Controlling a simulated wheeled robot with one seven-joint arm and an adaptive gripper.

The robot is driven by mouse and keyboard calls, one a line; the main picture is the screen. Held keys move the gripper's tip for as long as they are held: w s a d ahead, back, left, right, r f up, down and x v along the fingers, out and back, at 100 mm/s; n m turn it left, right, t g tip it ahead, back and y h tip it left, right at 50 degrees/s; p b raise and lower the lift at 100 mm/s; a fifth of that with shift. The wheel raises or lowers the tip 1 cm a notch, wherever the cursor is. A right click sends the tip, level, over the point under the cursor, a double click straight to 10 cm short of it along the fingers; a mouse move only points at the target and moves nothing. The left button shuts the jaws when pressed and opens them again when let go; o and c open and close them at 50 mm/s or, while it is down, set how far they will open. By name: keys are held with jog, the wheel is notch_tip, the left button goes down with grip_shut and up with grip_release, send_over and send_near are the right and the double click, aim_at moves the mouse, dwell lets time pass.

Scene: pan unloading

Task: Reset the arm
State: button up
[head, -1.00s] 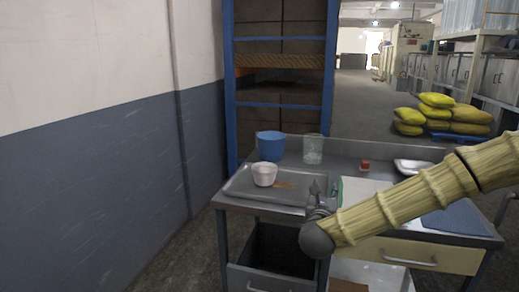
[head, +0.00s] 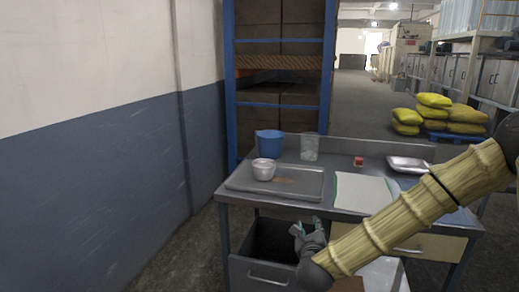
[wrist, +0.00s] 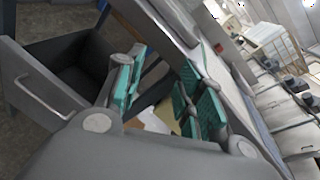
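My gripper (head: 308,230) hangs in front of the table's front edge, above and beside the open dark drawer. In the wrist view my gripper (wrist: 160,92) has its two green-padded fingers apart with nothing between them. My arm comes in from the right, textured like bamboo, and covers part of the table's right side. A grey tray (head: 300,190) lies on the left of the table with a small white bowl (head: 263,169) on it. A brown mark shows on the tray beside the bowl.
The metal table (head: 355,150) also holds a blue bucket (head: 270,144), a clear glass (head: 310,147), a small red item (head: 358,162), a white dish (head: 408,163) and a pale sheet (head: 362,192). The open drawer (head: 268,272) juts out below. A wall stands left.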

jog(key=s+a+f+n+g+y+p, duration=0.15)
jog(key=s+f+n+g, duration=0.25)
jog(key=s+f+n, duration=0.65)
jog(key=s+a+f+n+g+y+p, duration=0.1)
jog(key=s+f+n+g+y+p, duration=0.15)
jog(key=s+f+n, duration=0.75)
jog(key=s+d+f+n+g+p, duration=0.1)
jog(key=s+d+f+n+g, duration=0.2)
jog(key=s, duration=0.6)
jog(key=s+d+f+n+g+h+p, duration=0.1)
jog(key=s+d+f+n+g, duration=0.2)
jog(key=s, duration=0.5)
jog(key=s+d+f+n+g, duration=0.3)
jog(key=s+f+n, duration=0.1)
jog(key=s, duration=0.5)
jog(key=shift+s+f+n+h+p, duration=0.3)
jog(key=shift+f+n+h+p, duration=0.1)
jog(key=shift+f, duration=0.35)
jog(key=shift+d, duration=0.1)
